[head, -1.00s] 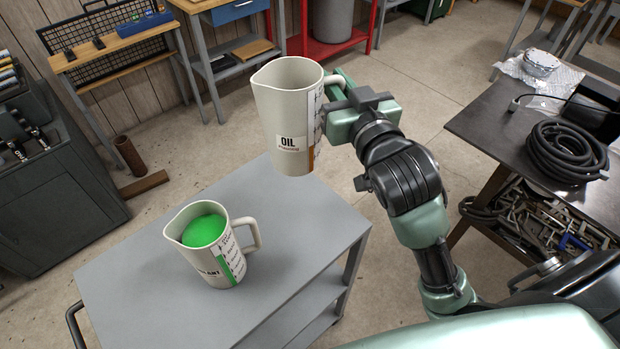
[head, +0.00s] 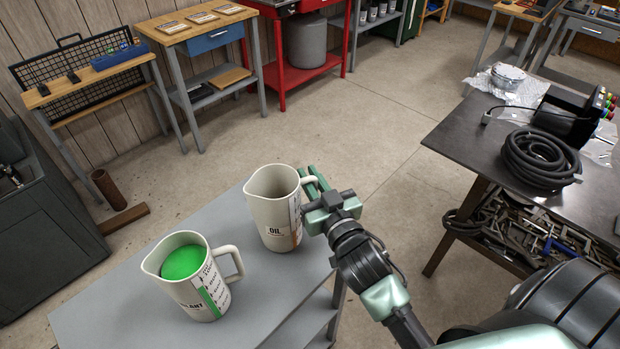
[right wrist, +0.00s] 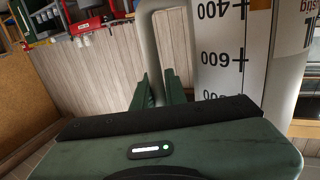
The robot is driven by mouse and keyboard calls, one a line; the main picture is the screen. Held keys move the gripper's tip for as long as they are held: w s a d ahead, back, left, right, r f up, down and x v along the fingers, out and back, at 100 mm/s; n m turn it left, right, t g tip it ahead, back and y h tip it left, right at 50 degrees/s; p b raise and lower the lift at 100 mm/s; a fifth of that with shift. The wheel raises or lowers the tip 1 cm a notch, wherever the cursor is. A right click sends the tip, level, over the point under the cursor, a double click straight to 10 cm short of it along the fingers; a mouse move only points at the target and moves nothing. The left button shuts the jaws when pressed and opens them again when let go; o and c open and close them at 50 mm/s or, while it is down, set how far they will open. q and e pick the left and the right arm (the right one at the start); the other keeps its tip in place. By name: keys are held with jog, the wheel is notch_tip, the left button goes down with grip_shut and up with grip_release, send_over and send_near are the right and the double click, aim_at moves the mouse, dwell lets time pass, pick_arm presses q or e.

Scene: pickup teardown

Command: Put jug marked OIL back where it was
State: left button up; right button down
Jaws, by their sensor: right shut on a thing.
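The cream jug marked OIL (head: 270,215) is upright at the far right end of the grey cart top (head: 262,290). Its base looks at or just above the surface; I cannot tell if it touches. My right gripper (head: 313,183) is shut on its handle, from the right. In the right wrist view, the green fingers (right wrist: 158,98) close around the pale handle (right wrist: 150,45), beside the jug's printed scale (right wrist: 222,50). A second jug (head: 200,300), with green contents and a partly hidden label ending in "LANT", stands to the left on the cart. My left gripper is not in view.
A dark workbench (head: 455,135) with a coiled black hose (head: 540,158) stands at the right. Behind the cart is open floor, then a small wooden-topped table (head: 195,30) and a red stand (head: 283,70). A dark cabinet (head: 45,220) is at the left.

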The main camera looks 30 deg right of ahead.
jog(key=shift+f, duration=0.15)
jog(key=shift+f, duration=0.15)
jog(key=c, duration=1.5)
grip_release()
jog(key=shift+f, duration=0.1)
jog(key=shift+o, duration=0.2)
jog(key=shift+s+r, duration=0.1)
jog(key=shift+r, duration=0.1)
jog(key=s+b, duration=0.3)
jog(key=s, duration=0.9)
jog(key=shift+a+b, duration=0.3)
